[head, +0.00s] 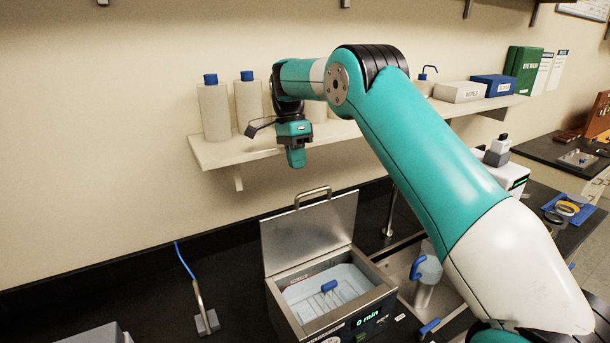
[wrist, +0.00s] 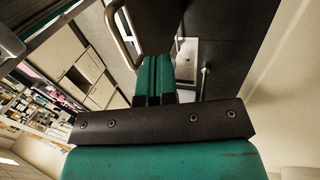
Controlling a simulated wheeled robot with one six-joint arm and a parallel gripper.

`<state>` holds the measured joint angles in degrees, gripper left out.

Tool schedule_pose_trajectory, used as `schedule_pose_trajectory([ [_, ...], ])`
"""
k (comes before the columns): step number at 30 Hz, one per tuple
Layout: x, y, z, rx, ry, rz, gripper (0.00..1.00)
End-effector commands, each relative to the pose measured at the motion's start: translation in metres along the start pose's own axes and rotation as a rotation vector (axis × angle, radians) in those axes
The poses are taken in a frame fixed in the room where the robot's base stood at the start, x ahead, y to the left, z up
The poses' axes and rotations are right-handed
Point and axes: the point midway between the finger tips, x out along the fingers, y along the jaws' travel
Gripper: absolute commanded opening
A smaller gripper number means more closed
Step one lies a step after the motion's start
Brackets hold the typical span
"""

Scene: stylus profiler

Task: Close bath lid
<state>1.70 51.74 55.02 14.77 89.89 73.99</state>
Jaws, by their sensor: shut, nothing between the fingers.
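The bath (head: 378,290) is a metal box on the black bench in the head view, with its display reading "0 min". Its metal lid (head: 312,238) stands open, nearly upright, hinged at the back. A loop handle (head: 312,196) sits at the lid's top edge; a curved metal bar that looks like this handle (wrist: 122,38) shows in the wrist view, left of the fingertips. My gripper (head: 296,160) is shut and empty, pointing down above the handle, apart from it in the head view. The green fingers (wrist: 158,65) are together in the wrist view.
A wall shelf (head: 240,152) with white bottles (head: 214,110) is behind my gripper. A tap stand with a blue tube (head: 206,318) is left of the bath. A sink (head: 400,265) and a blue-handled jug (head: 428,275) are to its right.

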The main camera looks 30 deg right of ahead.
Motion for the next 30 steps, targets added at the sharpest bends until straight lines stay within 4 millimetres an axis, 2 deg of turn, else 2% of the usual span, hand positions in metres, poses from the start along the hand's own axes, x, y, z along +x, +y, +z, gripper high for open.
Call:
schedule_pose_trajectory([
  [1, 0.000, 0.003, 0.002, -0.003, 0.009, 0.005, 0.00],
  [3, 0.018, -0.002, 0.001, -0.003, 0.007, 0.001, 0.00],
  [8, 0.036, -0.002, 0.001, -0.002, 0.006, 0.000, 0.00],
  [18, 0.047, 0.027, 0.000, -0.001, 0.006, -0.001, 0.00],
  [30, 0.047, 0.036, 0.001, -0.001, 0.006, 0.001, 0.00],
])
